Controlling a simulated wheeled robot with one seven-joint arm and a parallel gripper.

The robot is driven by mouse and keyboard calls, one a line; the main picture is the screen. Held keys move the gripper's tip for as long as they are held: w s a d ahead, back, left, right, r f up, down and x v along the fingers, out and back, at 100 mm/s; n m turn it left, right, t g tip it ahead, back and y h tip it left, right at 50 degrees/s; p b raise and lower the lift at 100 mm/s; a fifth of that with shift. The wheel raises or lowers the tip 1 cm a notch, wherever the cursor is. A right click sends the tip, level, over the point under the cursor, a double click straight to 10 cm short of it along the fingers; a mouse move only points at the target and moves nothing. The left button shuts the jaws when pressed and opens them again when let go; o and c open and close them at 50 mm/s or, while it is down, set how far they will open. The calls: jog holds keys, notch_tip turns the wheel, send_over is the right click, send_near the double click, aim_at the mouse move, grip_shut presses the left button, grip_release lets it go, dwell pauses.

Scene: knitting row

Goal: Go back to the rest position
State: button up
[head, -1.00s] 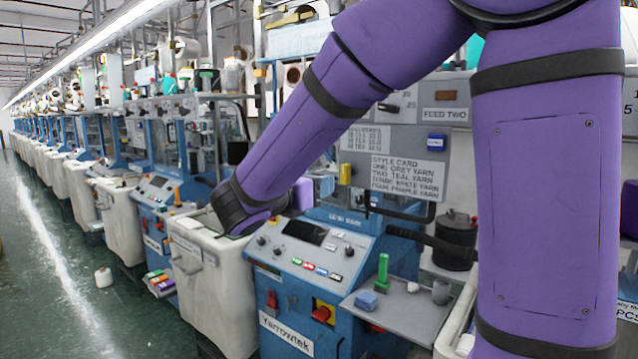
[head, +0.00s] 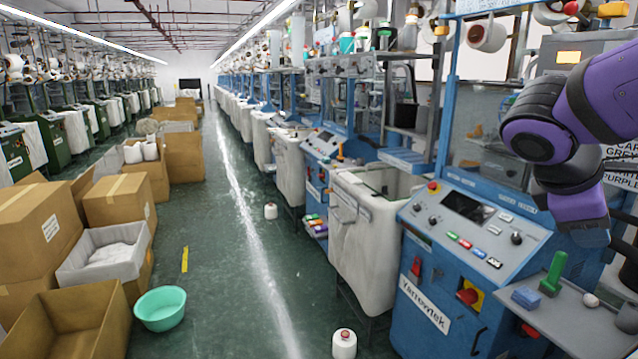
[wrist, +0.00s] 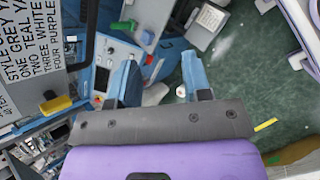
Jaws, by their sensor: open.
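My gripper (wrist: 160,78) is open in the wrist view. Its two blue-grey fingers stand wide apart with nothing between them, pointing down over the machine front and green floor. In the head view my purple arm is folded at the right edge, and the gripper end (head: 592,236) hangs above the right side of the blue Yarrowtek machine (head: 455,262), apart from its panel. The fingertips are hard to make out there. The style card (wrist: 28,45) shows at the left of the wrist view; in the head view my arm hides most of it.
A small shelf (head: 575,318) with a green spool holder (head: 553,274) and blue block (head: 526,297) lies below my arm. A white bin (head: 375,225) stands beside the machine. The green aisle is mostly clear, with a yarn cone (head: 344,344), teal basin (head: 161,308) and cartons (head: 118,200).

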jog(key=s+a+m+t+y, duration=0.4)
jog(key=s+a+m+y, duration=0.2)
jog(key=m, duration=0.4)
jog(key=shift+s+a+f+y, duration=0.25)
jog(key=shift+s+a+y, duration=0.25)
jog(key=shift+y, duration=0.7)
